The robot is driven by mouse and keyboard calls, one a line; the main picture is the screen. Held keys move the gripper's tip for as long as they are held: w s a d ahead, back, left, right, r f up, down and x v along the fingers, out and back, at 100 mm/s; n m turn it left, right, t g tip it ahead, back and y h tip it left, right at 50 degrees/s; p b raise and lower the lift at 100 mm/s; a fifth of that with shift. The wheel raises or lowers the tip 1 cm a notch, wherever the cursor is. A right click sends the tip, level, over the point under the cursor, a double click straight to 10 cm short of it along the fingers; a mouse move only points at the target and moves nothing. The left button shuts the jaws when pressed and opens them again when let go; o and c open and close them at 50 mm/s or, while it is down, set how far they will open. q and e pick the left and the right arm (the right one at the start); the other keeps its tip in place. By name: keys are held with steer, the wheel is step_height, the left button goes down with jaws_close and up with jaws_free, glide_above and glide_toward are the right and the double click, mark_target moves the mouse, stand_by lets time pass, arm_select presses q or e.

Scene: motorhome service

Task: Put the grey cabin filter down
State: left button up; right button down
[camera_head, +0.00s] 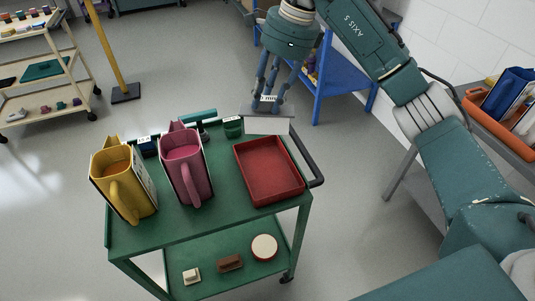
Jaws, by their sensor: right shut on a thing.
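My right gripper (268,104) comes in from the upper right and points down at the far edge of the green cart (228,222). It is shut on the grey cabin filter (266,124), a flat pale grey panel, gripped at its top. The filter is just behind the red tray (269,171). I cannot tell whether the filter touches the cart top or hangs above it. The tray looks empty. My left gripper is not in view.
A yellow jug (123,183) and a pink jug (186,166) stand on the cart's left half. A small green cup (232,128) is left of the filter. A blue stand (343,88) is behind; an orange crate (499,124) is far right.

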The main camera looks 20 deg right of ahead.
mark_target(269, 121)
step_height(269, 121, down, 7)
steer(key=shift+f+p, duration=0.15)
steer(key=shift+p, duration=0.6)
step_height(269, 121, down, 4)
steer(key=shift+f+p, duration=0.2)
steer(key=shift+p, duration=0.3)
steer(key=shift+f+p, duration=0.3)
steer(key=shift+f, duration=2.1)
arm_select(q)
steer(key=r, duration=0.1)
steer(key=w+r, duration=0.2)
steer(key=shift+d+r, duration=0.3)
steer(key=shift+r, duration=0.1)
arm_select(e)
steer(key=c, duration=1.3)
jaws_free()
steer(key=shift+c, duration=0.2)
